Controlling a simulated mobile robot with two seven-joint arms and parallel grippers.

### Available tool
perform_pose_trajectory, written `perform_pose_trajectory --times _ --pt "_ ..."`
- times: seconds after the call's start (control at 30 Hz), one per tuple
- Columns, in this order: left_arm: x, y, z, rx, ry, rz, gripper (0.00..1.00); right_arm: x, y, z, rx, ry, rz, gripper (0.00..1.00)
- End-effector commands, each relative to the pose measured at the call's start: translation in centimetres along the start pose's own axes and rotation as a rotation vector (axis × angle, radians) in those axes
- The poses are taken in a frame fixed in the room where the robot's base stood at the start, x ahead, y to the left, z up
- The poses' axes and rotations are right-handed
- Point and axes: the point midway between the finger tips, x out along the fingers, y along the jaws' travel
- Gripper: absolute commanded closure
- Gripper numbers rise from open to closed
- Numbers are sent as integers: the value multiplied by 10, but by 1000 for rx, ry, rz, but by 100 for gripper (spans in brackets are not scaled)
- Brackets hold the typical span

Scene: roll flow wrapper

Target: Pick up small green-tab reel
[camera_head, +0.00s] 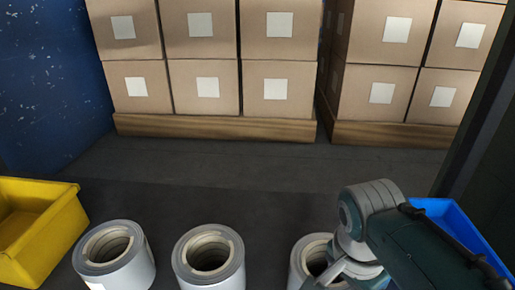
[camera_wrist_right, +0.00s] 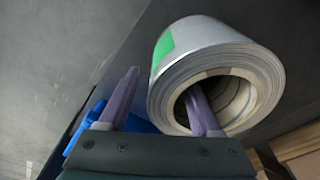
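A reel with a green tab (camera_wrist_right: 211,45) fills the upper middle of the right wrist view, with its open core facing the camera. My right gripper (camera_wrist_right: 162,82) is open, with one finger inside the core and the other outside the reel's wall. A gap shows between the outer finger and the wall. In the head view, three white reels stand in a row: left (camera_head: 135,270), middle (camera_head: 228,272) and right (camera_head: 299,272). My right arm is over the right reel and hides part of it. No green tab is visible there. My left gripper is not in view.
A yellow bin (camera_head: 62,225) stands at the left and a blue bin (camera_head: 437,208) at the right, partly behind my right arm. Stacked cardboard boxes (camera_head: 205,88) sit on wooden pallets (camera_head: 215,127) at the back. The dark floor between is clear.

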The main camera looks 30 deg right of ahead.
Motion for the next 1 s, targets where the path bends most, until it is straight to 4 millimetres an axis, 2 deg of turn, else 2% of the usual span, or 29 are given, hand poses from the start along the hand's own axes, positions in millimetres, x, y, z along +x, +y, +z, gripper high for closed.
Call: perform_pose_trajectory --times 0.07,0.57,1.0 --pt "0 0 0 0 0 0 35 0 0 0 0 0 0 44" --pt "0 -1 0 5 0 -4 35 0 0 0 0 0 0 100" --pt "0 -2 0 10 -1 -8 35 0 0 0 1 1 1 100"
